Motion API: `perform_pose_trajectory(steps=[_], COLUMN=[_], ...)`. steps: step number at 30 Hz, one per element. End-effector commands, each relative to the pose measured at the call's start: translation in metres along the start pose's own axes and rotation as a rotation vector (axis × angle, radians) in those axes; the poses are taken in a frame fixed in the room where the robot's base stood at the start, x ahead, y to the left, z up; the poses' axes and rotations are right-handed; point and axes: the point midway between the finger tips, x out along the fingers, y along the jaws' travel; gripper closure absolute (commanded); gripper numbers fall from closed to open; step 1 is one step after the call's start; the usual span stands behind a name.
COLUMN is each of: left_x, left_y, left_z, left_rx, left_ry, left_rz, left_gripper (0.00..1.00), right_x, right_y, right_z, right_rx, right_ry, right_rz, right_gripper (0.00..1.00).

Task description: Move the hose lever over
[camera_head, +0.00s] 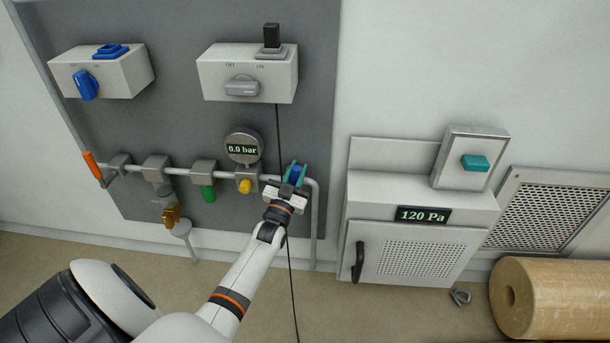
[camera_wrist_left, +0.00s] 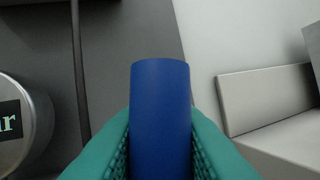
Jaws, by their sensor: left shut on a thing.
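A blue handle (camera_head: 295,172), which I take to be the hose lever, is near the right end of the pipe on the grey wall panel. My left gripper (camera_head: 294,178) is at it, with its teal fingers closed on both sides of the handle. In the left wrist view the blue handle (camera_wrist_left: 160,105) stands upright between the teal fingers (camera_wrist_left: 160,145), its far end sticking out past them. The handle's base is hidden by my gripper. My right gripper is not in view.
An orange lever (camera_head: 92,164), a green knob (camera_head: 208,193) and a yellow knob (camera_head: 245,186) sit along the pipe. A gauge (camera_head: 242,148) reads 0.0 bar. A thin black cable (camera_head: 278,140) runs down past my gripper. A cabinet (camera_head: 415,250) showing 120 Pa stands to the right.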

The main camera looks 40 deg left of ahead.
Motion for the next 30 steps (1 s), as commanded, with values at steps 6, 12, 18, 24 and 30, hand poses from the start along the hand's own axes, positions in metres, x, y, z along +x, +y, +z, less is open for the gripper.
perform_pose_trajectory(steps=[6,12,18,24,30], left_x=[-0.003,-0.004,-0.005,-0.005,-0.005], left_y=[0.012,0.018,0.02,0.02,0.02], left_z=[-0.001,-0.001,-0.001,-0.002,-0.002], left_rx=[-0.109,-0.164,-0.183,-0.186,-0.186], left_ry=[-0.021,-0.032,-0.036,-0.036,-0.036], left_rz=[0.041,0.062,0.069,0.07,0.07], left_gripper=[1.0,1.0,1.0,1.0,0.68], right_x=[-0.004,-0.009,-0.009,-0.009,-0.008], right_y=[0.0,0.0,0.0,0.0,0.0], right_z=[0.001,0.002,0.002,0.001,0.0], right_rx=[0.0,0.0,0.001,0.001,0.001], right_ry=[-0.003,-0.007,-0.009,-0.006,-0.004], right_rz=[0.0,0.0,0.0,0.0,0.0], right_gripper=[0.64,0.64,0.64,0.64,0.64])
